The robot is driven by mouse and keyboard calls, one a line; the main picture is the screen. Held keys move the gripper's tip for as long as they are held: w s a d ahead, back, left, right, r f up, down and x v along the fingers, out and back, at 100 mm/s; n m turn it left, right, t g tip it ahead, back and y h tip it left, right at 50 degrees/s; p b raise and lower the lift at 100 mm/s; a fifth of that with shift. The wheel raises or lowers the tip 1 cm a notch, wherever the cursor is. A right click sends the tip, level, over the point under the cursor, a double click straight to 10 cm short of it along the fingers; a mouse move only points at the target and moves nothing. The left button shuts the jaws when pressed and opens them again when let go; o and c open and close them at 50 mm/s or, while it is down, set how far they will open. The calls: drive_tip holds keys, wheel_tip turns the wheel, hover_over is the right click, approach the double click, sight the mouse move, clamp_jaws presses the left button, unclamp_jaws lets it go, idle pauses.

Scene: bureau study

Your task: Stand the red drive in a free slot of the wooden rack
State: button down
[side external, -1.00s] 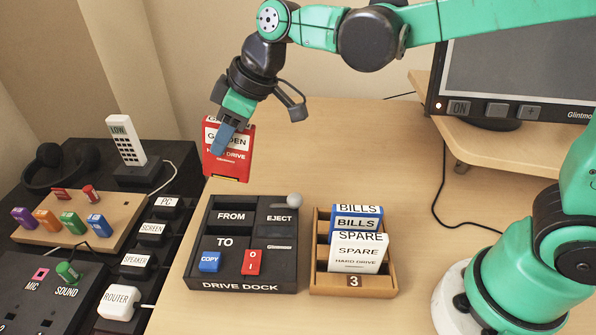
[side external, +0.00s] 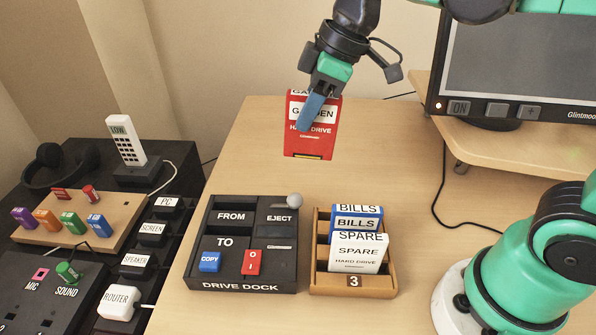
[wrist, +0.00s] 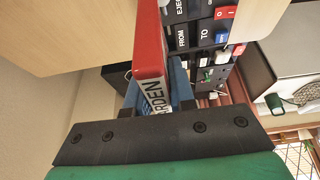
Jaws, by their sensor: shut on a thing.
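The red drive (side external: 312,141), labelled GARDEN, hangs upright in my gripper (side external: 311,110), which is shut on it. In the side view it is in the air above and behind the wooden rack (side external: 352,282). In the wrist view the red drive (wrist: 149,45) stands between the blue fingers of my gripper (wrist: 160,88). The rack holds a blue BILLS drive (side external: 357,223) toward the back and a white SPARE drive (side external: 357,255) nearer the front.
The black drive dock (side external: 240,270) stands just left of the rack, with a grey ball-topped lever (side external: 295,200) at its back right corner. A monitor (side external: 515,70) on a wooden stand is at the right. The desk behind the rack is clear.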

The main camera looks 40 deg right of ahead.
drive_tip(key=s+d+f, duration=0.3)
drive_tip(key=s+f, duration=0.3)
drive_tip(key=f, duration=0.3)
drive_tip(key=shift+d+f+g, duration=0.25)
drive_tip(key=shift+f+g, duration=0.05)
drive_tip(key=shift+f, duration=0.1)
drive_tip(key=shift+f, duration=1.85)
drive_tip(key=shift+c, duration=2.1)
unclamp_jaws()
drive_tip(key=shift+r, duration=0.1)
wheel_tip(320, 180, up, 7)
